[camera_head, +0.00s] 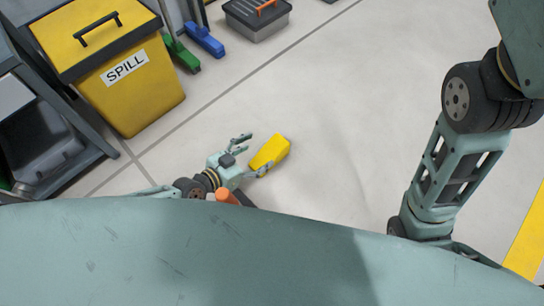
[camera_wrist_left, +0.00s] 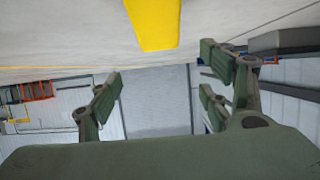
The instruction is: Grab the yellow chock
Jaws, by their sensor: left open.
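The yellow chock (camera_head: 270,152) is a small wedge-like block on the pale floor, just beyond my front edge. My left gripper (camera_head: 251,154) is open beside it, to its left in the head view. One finger shows near the chock's lower end; I cannot tell whether it touches. In the left wrist view the chock (camera_wrist_left: 153,22) is at the top centre, and the open fingers of my left gripper (camera_wrist_left: 168,90) have nothing between them. My right arm shows at the right of the head view, but its gripper is out of sight.
A yellow SPILL bin (camera_head: 125,85) stands at the upper left by a dark rack (camera_head: 75,165). Green (camera_head: 183,54) and blue (camera_head: 204,40) brush heads and a grey toolbox (camera_head: 256,18) are at the top. The floor right of the chock is clear.

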